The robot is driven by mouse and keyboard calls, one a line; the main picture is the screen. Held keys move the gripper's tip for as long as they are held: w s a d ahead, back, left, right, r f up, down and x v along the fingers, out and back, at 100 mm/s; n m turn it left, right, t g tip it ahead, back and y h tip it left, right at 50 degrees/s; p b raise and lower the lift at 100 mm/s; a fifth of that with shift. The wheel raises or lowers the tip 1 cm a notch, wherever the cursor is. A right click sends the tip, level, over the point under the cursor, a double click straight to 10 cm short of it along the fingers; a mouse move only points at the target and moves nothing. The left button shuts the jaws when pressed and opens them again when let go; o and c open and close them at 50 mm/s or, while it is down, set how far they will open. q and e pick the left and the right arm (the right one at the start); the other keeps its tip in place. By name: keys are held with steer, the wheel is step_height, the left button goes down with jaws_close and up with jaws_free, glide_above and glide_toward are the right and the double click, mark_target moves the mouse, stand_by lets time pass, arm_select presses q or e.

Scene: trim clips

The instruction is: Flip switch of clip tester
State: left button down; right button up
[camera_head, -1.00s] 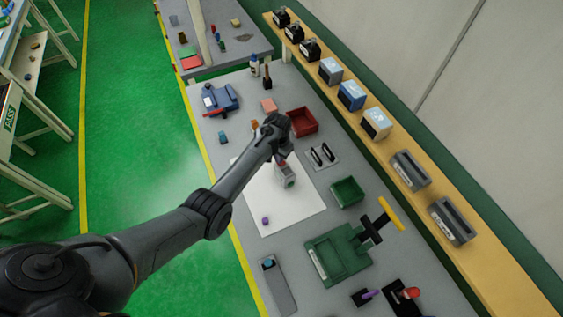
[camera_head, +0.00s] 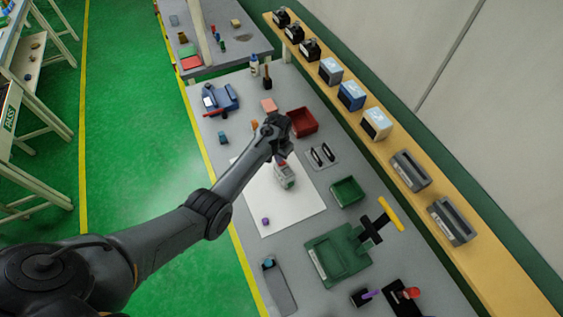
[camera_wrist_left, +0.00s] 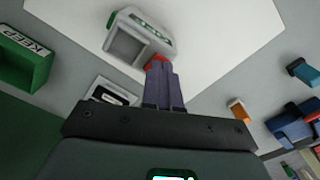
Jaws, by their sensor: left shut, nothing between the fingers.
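A small grey device (camera_head: 286,180), which I take to be the clip tester, sits on the white sheet (camera_head: 290,214) in the head view. In the left wrist view the grey tester (camera_wrist_left: 135,42) shows an open hollow, a green part at its far left end and a red part (camera_wrist_left: 156,62) at its near edge. My left gripper (camera_wrist_left: 158,72) is shut and empty, its purple-grey fingertips right at the red part; I cannot tell whether they touch. The fingertips partly hide the red part. My right gripper is not in view.
A green bin (camera_head: 347,191), marked KEEP in the wrist view, and a red bin (camera_head: 302,122) stand nearby. A plate with black clips (camera_head: 321,155) lies between them. A green fixture with a yellow handle (camera_head: 340,256) stands in front. The sheet's near part is clear except for a purple piece (camera_head: 265,221).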

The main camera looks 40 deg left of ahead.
arm_select(q)
steer(key=shift+f+b, duration=0.7)
steer(key=shift+f, duration=0.35)
stand_by(0.9)
steer(key=shift+r, duration=0.15)
step_height(320, 180, up, 7)
steer(key=p, duration=0.7)
steer(key=shift+p, duration=0.3)
steer(key=shift+s, duration=0.1)
